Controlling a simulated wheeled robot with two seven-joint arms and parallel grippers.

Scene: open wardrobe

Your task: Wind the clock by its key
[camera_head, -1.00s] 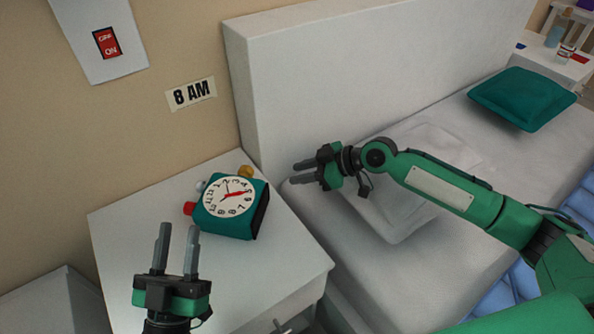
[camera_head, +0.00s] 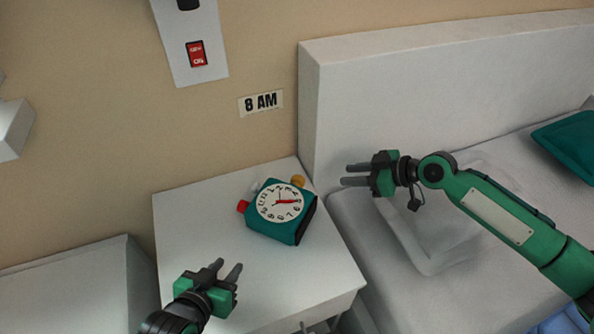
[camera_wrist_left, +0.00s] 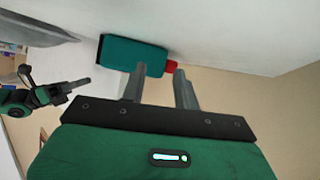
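The teal clock (camera_head: 281,212) lies tilted on the white nightstand, its white face with a red hand turned up. A red knob (camera_head: 243,206) sticks out of its left side, a yellow knob (camera_head: 298,181) at its upper right, and a pale part at its upper left. I cannot tell which is the key. My left gripper (camera_head: 228,266) is open and empty, below and left of the clock, pointing up and right. The left wrist view shows the clock (camera_wrist_left: 135,54) and red knob (camera_wrist_left: 171,66) beyond the open fingers. My right gripper (camera_head: 346,175) is open and empty, right of the clock.
The white nightstand (camera_head: 195,220) is clear around the clock. The bed's headboard (camera_head: 400,85) and a pale pillow (camera_head: 430,250) are at right. A white cabinet (camera_head: 65,285) stands at left.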

